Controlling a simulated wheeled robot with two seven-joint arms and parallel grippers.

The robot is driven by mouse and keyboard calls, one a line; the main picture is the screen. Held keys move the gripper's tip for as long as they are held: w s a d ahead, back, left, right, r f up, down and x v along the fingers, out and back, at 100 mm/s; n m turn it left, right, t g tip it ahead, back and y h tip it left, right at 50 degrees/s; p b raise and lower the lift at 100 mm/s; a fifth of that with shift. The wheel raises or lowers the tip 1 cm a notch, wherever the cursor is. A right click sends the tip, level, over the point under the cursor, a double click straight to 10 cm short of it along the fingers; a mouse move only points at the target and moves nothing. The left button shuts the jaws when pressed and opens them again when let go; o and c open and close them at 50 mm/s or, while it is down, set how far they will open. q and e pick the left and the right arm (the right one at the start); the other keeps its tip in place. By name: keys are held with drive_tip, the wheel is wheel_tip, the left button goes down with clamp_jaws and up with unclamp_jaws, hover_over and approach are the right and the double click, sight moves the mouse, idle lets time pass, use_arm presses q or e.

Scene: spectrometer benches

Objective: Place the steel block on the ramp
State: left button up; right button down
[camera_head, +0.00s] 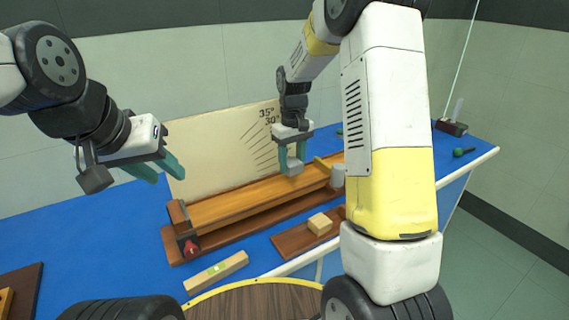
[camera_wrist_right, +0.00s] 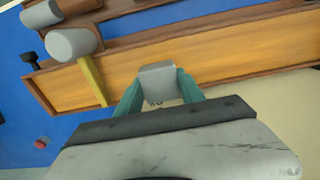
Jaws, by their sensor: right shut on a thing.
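The steel block (camera_head: 291,168) is a small grey block held between the teal fingers of my right gripper (camera_head: 291,155). It is over the wooden ramp (camera_head: 235,206), toward its right half. The right wrist view shows the block (camera_wrist_right: 158,80) between both fingertips, with the ramp (camera_wrist_right: 235,62) behind it. I cannot tell whether the block touches the ramp surface. The ramp is a long orange-brown channel with raised sides, lying nearly flat. My left gripper (camera_head: 158,171) is open and empty, up in the air left of the ramp.
An angle board (camera_head: 220,145) stands behind the ramp. In front are a wooden block (camera_head: 320,224) on a brown board (camera_head: 290,242) and a spirit level (camera_head: 217,270).

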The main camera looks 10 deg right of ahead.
sight(292, 172)
drive_tip(key=shift+f, duration=1.75)
drive_tip(key=shift+f, duration=0.2)
drive_tip(key=c, duration=0.7)
unclamp_jaws()
